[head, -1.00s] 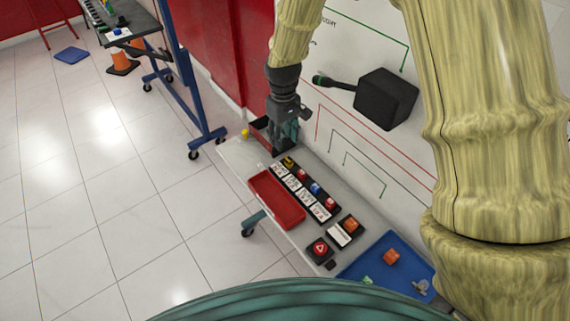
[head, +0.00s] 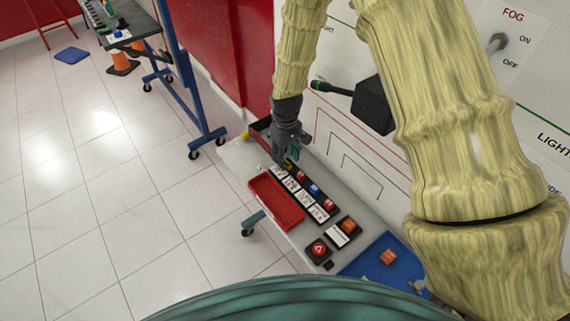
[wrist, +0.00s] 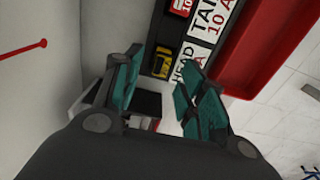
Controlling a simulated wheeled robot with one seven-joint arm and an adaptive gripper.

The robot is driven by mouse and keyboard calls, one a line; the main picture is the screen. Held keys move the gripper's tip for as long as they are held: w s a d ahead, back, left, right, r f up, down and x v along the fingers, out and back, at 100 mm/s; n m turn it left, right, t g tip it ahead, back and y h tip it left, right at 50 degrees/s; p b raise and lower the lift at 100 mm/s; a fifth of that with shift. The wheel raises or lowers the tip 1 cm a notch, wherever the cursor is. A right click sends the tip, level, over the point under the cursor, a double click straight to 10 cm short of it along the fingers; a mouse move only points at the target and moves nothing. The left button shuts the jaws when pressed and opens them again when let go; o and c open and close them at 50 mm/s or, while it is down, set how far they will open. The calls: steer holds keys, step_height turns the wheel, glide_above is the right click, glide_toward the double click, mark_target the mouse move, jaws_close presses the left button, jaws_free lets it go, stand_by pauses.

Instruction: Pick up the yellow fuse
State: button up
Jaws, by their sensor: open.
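The yellow fuse (wrist: 162,66) sits at the end of the black fuse strip (wrist: 171,35), beside a white card reading HEAD. In the wrist view it shows between the fingertips, beyond them. In the head view the yellow fuse (head: 289,165) is partly covered by my gripper. My gripper (wrist: 161,60) is open and empty, with a teal finger on each side of the fuse as seen from the wrist. In the head view my gripper (head: 285,158) is low over the far end of the strip. I cannot tell whether the fingers touch anything.
Red and blue fuses with label cards continue along the strip. A red tray (head: 275,203) lies beside it. A dark box with a red rim (head: 259,128) stands behind my gripper. A panel wall (head: 345,130) rises close on the right. A blue tray (head: 362,268) is nearer.

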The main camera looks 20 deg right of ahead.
steer(key=shift+s+f, duration=0.1)
steer(key=shift+f, duration=0.75)
steer(key=c, duration=0.8)
steer(key=shift+c, duration=0.2)
steer(key=shift+r, duration=0.15)
